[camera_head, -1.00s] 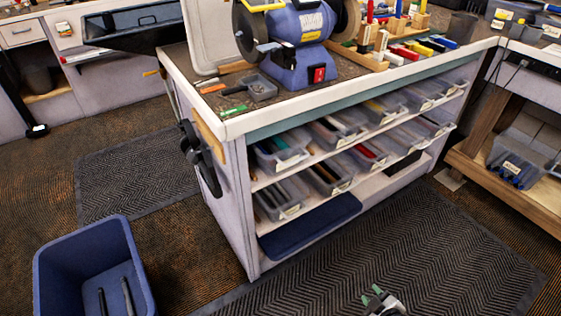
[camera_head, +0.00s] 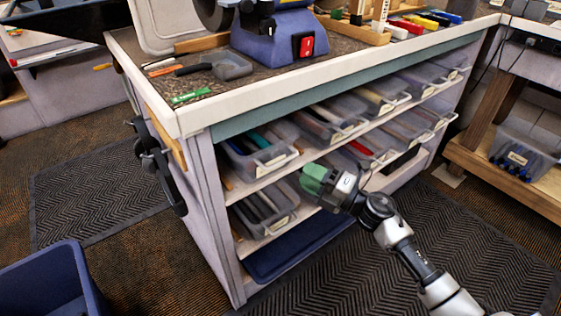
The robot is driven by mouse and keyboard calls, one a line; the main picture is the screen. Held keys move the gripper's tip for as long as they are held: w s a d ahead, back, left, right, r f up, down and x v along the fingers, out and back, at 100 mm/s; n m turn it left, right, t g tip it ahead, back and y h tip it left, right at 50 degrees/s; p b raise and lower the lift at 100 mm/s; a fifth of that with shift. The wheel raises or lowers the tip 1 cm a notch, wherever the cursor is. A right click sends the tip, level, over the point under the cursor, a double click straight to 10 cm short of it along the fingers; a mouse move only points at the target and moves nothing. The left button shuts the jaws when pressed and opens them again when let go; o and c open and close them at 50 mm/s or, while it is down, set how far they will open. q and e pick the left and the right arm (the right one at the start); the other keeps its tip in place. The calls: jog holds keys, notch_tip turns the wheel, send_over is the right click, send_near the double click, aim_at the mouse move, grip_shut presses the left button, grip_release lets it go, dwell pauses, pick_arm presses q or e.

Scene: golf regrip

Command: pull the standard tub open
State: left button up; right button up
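Clear plastic tubs with pale front labels stand in two rows on the bench's shelves. The labels are too small to read, so I cannot tell which is the standard tub. The nearest upper tub (camera_head: 268,162) holds long grips. The nearest lower tub (camera_head: 264,222) holds dark grips. My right gripper (camera_head: 311,179), with green finger pads, is at the lower row, just right of that lower tub, and covers part of the tub behind it. I cannot tell whether it touches a tub or how far its fingers are apart. My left gripper is out of view.
The bench top's front edge (camera_head: 330,84) overhangs the shelves. A dark blue mat (camera_head: 290,250) lies on the bottom shelf. A blue bin (camera_head: 45,285) stands at the lower left. A clamp (camera_head: 158,165) hangs on the bench's left end. The floor mat (camera_head: 480,235) in front is clear.

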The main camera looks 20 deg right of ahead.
aim_at(283, 160)
jog(key=x, duration=0.7)
jog(key=shift+w+a+f, duration=0.1)
jog(key=shift+w+a, duration=0.05)
jog(key=shift+w, duration=0.15)
jog(key=shift+c, duration=0.4)
grip_shut()
